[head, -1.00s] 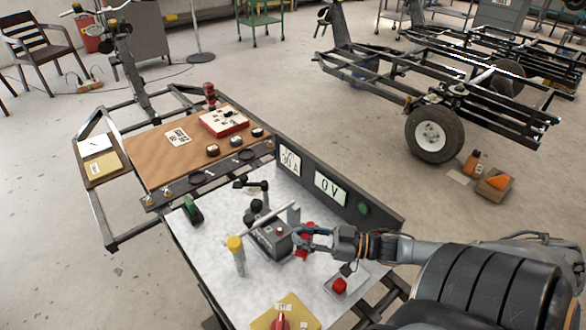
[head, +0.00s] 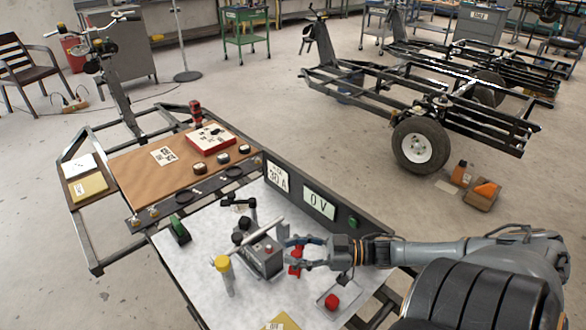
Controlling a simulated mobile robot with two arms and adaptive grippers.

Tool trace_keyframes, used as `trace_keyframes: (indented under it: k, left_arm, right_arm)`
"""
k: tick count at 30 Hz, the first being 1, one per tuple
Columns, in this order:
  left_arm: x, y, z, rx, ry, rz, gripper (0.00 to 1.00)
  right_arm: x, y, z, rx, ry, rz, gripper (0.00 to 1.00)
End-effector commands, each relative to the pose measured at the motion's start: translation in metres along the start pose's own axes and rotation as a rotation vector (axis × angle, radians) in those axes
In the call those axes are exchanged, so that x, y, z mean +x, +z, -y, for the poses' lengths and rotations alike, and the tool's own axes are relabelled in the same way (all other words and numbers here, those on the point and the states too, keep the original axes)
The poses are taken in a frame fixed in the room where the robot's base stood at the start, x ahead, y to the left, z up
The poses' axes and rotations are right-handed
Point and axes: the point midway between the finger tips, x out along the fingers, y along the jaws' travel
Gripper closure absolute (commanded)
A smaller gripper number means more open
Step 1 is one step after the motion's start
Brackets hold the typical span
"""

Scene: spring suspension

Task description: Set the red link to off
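A red part (head: 296,262), which looks like the red link, stands on the light tabletop just right of a grey box (head: 264,260). My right gripper's fingers partly cover it, so its setting cannot be read. My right gripper (head: 288,254) comes in from the right, its fingers apart, over the red part and close to the box's right side. I cannot tell whether it touches the red part. A display panel (head: 319,203) behind reads 0 V, beside a plate (head: 277,177) marked 30 A. My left gripper is not in view.
A red knob (head: 332,301) sits on a small plate at the front right. A green part (head: 179,230) is at the table's left. The tabletop's front left is bare.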

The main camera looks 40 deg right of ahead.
Motion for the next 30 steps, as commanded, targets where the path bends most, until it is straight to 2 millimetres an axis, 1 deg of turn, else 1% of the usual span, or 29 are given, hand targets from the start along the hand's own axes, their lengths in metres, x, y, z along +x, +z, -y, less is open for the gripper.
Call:
trace_keyframes:
  k: [8,12,14,16,24,27,30]
  left_arm:
    - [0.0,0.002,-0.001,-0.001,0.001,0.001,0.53]
    - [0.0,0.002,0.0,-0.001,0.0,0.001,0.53]
    - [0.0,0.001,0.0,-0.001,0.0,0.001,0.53]
    - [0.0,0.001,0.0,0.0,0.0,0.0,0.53]
    - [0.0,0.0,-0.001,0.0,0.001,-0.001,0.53]
    - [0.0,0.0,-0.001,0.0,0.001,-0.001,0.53]
    - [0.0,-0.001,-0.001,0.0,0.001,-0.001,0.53]
  right_arm:
    - [0.0,0.001,0.003,0.003,-0.004,0.0,0.52]
    - [-0.008,0.002,0.003,0.003,-0.004,0.002,0.52]
    - [-0.016,0.003,0.003,0.004,-0.004,0.005,0.52]
    - [-0.029,0.003,0.003,0.004,-0.004,0.007,0.52]
    - [-0.087,0.003,0.002,0.004,-0.001,0.006,0.52]
    - [-0.103,0.002,0.001,0.003,-0.001,0.004,0.52]
    - [-0.114,0.002,0.001,0.003,-0.001,0.002,0.52]
